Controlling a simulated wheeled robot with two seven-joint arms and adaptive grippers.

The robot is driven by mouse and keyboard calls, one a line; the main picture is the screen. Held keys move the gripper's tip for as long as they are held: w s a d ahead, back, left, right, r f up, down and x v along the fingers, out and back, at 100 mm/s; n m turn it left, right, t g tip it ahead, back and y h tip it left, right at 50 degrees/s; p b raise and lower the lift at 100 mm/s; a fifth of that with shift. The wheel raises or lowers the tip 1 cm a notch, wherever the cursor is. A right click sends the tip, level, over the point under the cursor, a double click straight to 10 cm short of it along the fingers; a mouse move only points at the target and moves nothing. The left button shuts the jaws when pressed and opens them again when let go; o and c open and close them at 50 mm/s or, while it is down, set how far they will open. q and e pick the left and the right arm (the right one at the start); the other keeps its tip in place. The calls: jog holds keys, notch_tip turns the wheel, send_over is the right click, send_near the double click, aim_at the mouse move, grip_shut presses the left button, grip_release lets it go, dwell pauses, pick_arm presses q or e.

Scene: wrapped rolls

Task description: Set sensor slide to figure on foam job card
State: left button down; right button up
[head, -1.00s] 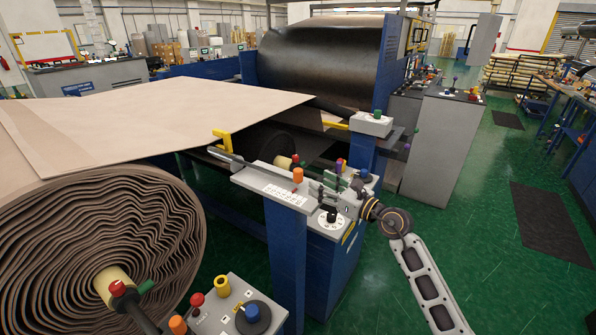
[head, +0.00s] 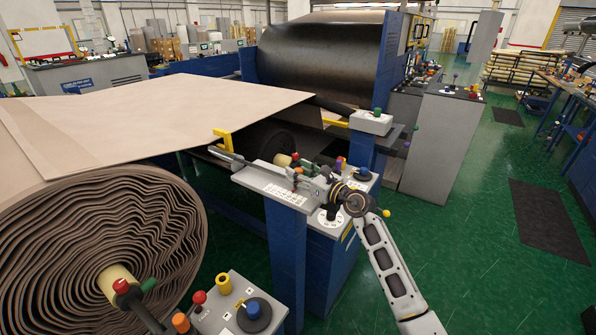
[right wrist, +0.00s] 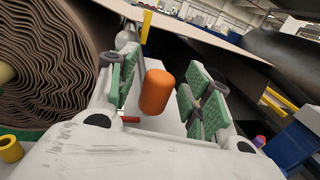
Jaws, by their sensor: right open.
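An orange knob (right wrist: 156,92), seemingly the sensor slide's handle, stands upright between my right gripper's green-padded fingers in the right wrist view. The right gripper (right wrist: 160,95) is open around it, with a gap visible on the right; contact on the left is unclear. In the head view the right gripper (head: 299,180) sits over the grey ledge and hides most of the knob. A white scale strip with small marks (head: 285,194) lies on the ledge front. A yellow sensor fork (head: 223,140) stands at the sheet's edge. I cannot make out the foam job card. My left gripper is not in view.
A big wrapped foam roll (head: 80,250) is at lower left. A control box (head: 238,305) with several coloured knobs stands at the bottom. A dial and a blue knob (head: 362,174) are close right of my gripper. Green floor (head: 460,250) is free at right.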

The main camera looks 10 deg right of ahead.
jog(key=shift+w+a, duration=0.2)
jog(key=shift+w, duration=0.1)
jog(key=shift+c, duration=0.2)
grip_shut()
